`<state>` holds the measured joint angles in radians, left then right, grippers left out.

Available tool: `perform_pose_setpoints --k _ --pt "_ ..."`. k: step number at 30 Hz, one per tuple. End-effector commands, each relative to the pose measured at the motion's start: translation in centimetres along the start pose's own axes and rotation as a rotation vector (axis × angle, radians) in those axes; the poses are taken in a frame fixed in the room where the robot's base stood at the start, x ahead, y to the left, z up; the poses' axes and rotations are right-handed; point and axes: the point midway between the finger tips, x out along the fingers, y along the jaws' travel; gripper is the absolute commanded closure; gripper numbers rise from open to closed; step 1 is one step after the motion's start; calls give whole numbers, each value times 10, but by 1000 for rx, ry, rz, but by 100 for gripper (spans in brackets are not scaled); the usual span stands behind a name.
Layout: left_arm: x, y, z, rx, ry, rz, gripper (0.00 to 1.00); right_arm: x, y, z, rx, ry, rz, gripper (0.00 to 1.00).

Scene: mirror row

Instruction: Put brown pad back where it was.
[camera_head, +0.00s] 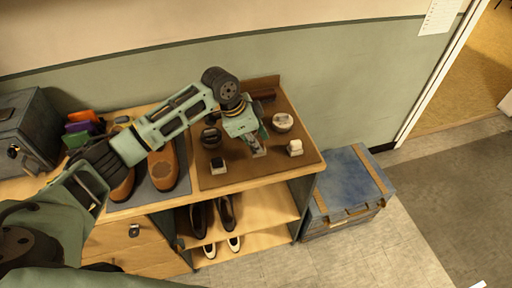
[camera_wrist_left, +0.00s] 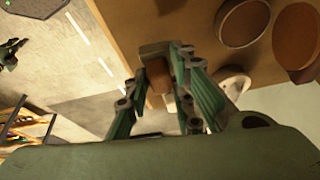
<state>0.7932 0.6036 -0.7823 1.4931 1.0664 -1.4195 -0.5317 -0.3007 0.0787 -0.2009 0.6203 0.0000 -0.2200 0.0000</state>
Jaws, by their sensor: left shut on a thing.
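My left gripper (camera_head: 256,143) is over the brown mat (camera_head: 240,180) on top of the shelf unit, pointing down. It is shut on a small block-like thing, mostly hidden by the fingers in the head view. In the left wrist view a brown face (camera_wrist_left: 159,74) shows between the fingertips (camera_wrist_left: 160,85), seemingly the brown pad, with a greyish part beside it. I cannot tell whether it touches the mat. My right gripper is not in view.
On the mat stand a white block (camera_head: 295,147), a dark-and-pale block (camera_head: 218,165), a round white dish (camera_head: 282,122) and a dark round tin (camera_head: 211,137). Brown shoes (camera_head: 163,170) stand left. A blue chest (camera_head: 348,185) stands right. The mat's front middle is bare.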

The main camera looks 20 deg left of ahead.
Motion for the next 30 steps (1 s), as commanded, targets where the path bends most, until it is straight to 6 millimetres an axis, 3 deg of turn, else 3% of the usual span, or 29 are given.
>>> perform_pose_setpoints --k 9,21,22,28,30 --pt "34 2 13 -1 -1 1 99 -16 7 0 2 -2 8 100" --pt "42 2 16 0 -1 0 99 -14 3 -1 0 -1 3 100" --pt "41 2 16 1 -1 0 76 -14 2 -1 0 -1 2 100" --pt "41 2 16 1 -1 0 59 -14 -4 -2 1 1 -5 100" --pt "41 2 16 1 -1 0 59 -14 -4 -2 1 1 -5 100"
